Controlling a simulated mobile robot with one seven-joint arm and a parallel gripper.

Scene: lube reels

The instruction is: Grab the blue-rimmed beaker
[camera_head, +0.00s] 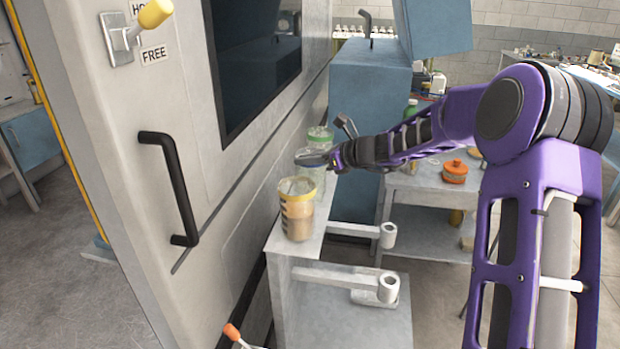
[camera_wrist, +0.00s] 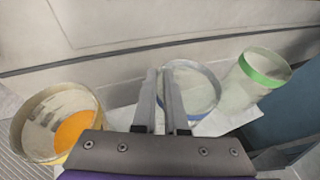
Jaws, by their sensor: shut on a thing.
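The blue-rimmed beaker (camera_wrist: 203,92) is clear and stands in the middle of a row of three, seen from above in the wrist view. My gripper (camera_wrist: 162,74) is shut on its left wall, with one finger on each side of the wall. In the head view, my gripper (camera_head: 312,157) is at the top of this beaker (camera_head: 318,178); the gripper and the yellow-rimmed beaker hide part of it.
A yellow-rimmed beaker (camera_head: 297,212) with orange-brown contents stands nearer on the same narrow shelf (camera_head: 283,246). A green-rimmed beaker (camera_head: 320,134) stands behind. The grey machine wall (camera_head: 240,170) runs close along the left. A cart (camera_head: 425,185) with an orange-lidded jar (camera_head: 455,173) stands right.

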